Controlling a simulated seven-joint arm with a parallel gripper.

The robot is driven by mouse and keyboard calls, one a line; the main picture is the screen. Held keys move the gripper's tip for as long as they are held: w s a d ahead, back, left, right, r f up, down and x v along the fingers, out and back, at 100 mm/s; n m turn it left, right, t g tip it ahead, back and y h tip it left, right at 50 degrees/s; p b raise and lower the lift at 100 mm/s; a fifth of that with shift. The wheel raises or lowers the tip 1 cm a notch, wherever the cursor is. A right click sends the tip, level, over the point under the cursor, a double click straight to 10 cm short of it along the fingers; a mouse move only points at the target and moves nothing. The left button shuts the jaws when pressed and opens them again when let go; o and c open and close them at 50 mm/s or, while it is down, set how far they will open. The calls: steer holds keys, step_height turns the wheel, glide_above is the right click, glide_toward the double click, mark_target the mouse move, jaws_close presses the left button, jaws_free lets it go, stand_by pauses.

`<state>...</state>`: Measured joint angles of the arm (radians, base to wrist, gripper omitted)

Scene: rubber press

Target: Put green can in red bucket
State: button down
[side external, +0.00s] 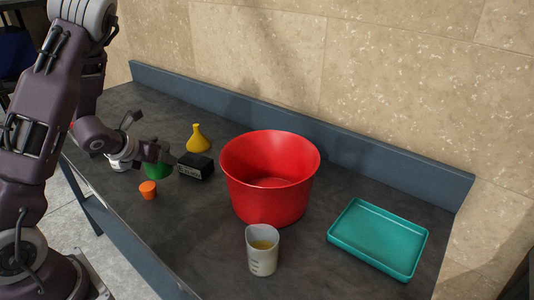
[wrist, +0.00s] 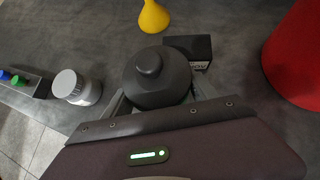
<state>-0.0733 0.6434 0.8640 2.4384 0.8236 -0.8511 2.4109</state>
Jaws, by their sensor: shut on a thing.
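The green can (side external: 158,171) stands near the left part of the bench in the side view, partly hidden by my gripper (side external: 152,158). In the wrist view the can's dark round top with a knob (wrist: 150,66) fills the space between the fingers of my gripper (wrist: 160,92). My gripper is shut on the can. I cannot tell whether the can's base touches the bench. The red bucket (side external: 268,190) stands upright to the right of the can, open at the top and empty as far as I see. Its side shows at the right of the wrist view (wrist: 297,62).
A black box (side external: 195,166) and a yellow funnel-shaped piece (side external: 198,140) stand close by the can. An orange piece (side external: 148,190) sits in front. A white jar (wrist: 78,88) is left. A measuring cup (side external: 262,252) and teal tray (side external: 380,240) flank the bucket's front and right.

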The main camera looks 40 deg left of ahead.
steer(key=w+d+r+m+h, duration=0.2)
steer(key=d+r, duration=0.2)
steer(key=d, duration=0.2)
steer(key=w+d+r+m+h, duration=0.2)
steer(key=d+r+m, duration=0.1)
steer(key=d, duration=0.4)
steer(key=w+d+r+m+h, duration=0.2)
steer(key=d+r+m, duration=0.1)
steer(key=d, duration=0.4)
steer(key=shift+r+t, duration=0.3)
steer(key=shift+r, duration=0.55)
steer(key=shift+d+m+h, duration=0.25)
steer(key=shift+m+h, duration=0.15)
steer(key=w+d+r+m+g+h, duration=0.3)
steer(key=w+d+m+g+h, duration=0.25)
steer(key=w+d+m, duration=0.45)
steer(key=f+m+g, duration=0.1)
steer(key=f+m, duration=0.1)
steer(key=f, duration=0.4)
steer(key=s+d+f+m+g, duration=0.1)
steer(key=f, duration=0.6)
steer(key=s+f+m+g, duration=0.1)
steer(key=f+m+g, duration=0.1)
steer(key=f, duration=0.4)
steer(key=shift+d+f+m+h, duration=0.25)
steer(key=shift+d+m+h, duration=0.05)
steer(key=shift+d+h, duration=0.05)
